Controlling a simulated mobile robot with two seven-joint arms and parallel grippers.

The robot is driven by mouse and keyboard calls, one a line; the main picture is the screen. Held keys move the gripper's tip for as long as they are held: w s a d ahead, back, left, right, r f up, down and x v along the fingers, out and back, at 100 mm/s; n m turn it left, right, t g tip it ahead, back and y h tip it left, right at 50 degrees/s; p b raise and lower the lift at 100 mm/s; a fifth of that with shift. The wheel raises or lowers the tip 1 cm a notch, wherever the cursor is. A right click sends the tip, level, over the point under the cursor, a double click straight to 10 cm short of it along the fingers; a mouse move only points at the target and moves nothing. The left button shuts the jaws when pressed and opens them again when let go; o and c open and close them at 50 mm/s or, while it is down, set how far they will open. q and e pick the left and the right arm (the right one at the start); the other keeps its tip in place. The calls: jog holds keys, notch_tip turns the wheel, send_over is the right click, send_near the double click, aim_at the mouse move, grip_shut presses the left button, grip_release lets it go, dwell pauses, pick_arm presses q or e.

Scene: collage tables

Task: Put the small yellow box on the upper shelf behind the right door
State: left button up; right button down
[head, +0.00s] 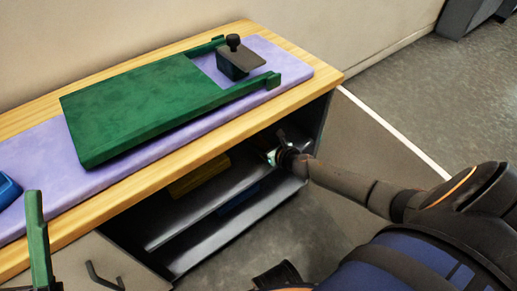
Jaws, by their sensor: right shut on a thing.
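A yellow box-like thing (200,177) lies in shadow on the upper shelf (190,212) of the open cabinet, partly hidden under the tabletop edge. My right gripper (275,153) reaches into the right part of the opening, above the upper shelf and apart from this yellow thing. It is shut on a small pale thing, mostly hidden by the fingers and shadow; I cannot tell whether it is the small yellow box. The right door (375,140) stands open at the right. I cannot make out my left gripper.
A blue thing (238,200) lies on the lower shelf. The wooden tabletop (215,145) holds a purple mat (35,170), a green frame (135,110) and a dark block with a knob (240,62). A closed door with a dark handle (105,278) is at lower left.

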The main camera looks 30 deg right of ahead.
notch_tip(320, 180, down, 2)
jog(key=shift+f+b, duration=0.1)
jog(key=shift+b, duration=0.35)
jog(key=shift+w+f, duration=0.15)
pick_arm(q)
jog(key=shift+w+d+f, duration=0.1)
jog(key=shift+d+f, duration=0.05)
jog(key=shift+f, duration=0.5)
jog(key=shift+d+f, duration=0.1)
jog(key=shift+f, duration=0.5)
pick_arm(e)
jog(key=c, duration=0.7)
grip_release()
jog(key=shift+f+b, duration=0.1)
jog(key=shift+b, duration=0.2)
jog(key=o, duration=0.5)
jog(key=shift+c, duration=0.2)
pick_arm(q)
jog(key=shift+a, duration=0.1)
